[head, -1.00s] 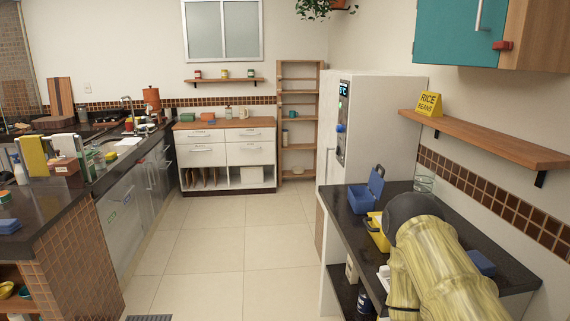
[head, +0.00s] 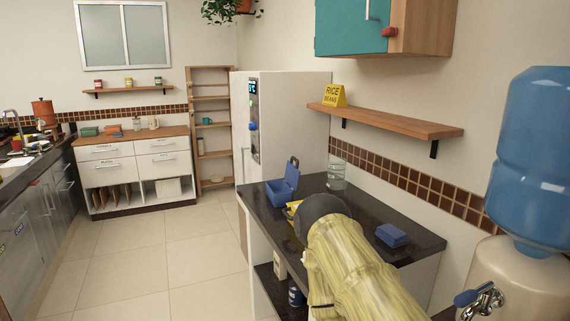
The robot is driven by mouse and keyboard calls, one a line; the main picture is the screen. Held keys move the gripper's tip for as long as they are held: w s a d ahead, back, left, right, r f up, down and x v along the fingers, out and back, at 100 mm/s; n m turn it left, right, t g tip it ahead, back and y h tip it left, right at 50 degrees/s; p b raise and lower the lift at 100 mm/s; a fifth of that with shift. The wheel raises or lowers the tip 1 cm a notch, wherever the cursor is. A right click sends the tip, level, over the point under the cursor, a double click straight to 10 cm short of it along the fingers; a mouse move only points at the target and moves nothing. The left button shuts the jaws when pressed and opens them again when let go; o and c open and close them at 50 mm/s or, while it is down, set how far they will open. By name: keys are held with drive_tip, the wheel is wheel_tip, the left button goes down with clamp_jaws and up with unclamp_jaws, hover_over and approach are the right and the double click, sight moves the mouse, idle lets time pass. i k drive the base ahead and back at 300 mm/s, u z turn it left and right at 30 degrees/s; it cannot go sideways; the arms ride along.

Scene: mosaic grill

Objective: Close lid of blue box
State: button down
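The blue box (head: 284,193) stands on the dark countertop near its far left corner. Its lid (head: 292,173) is raised, standing up from the right side of the box. A second, smaller blue box (head: 392,235) sits near the counter's right end, and it looks shut. My arm, pale yellow with a dark joint, reaches over the counter from the bottom of the picture. My gripper is not visible; it is hidden beyond the arm.
A yellow object (head: 292,210) beside the blue box is mostly hidden by my arm. Stacked glasses (head: 336,176) stand behind, near the wall. A wooden shelf (head: 385,121) hangs above the counter (head: 360,206). A water dispenser (head: 530,280) is at right. Floor at left is clear.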

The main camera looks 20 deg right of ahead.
sight(292, 175)
drive_tip(key=z, duration=0.2)
drive_tip(key=k, duration=0.3)
drive_tip(key=u, duration=0.7)
drive_tip(key=i, duration=1.25)
drive_tip(key=z, duration=0.4)
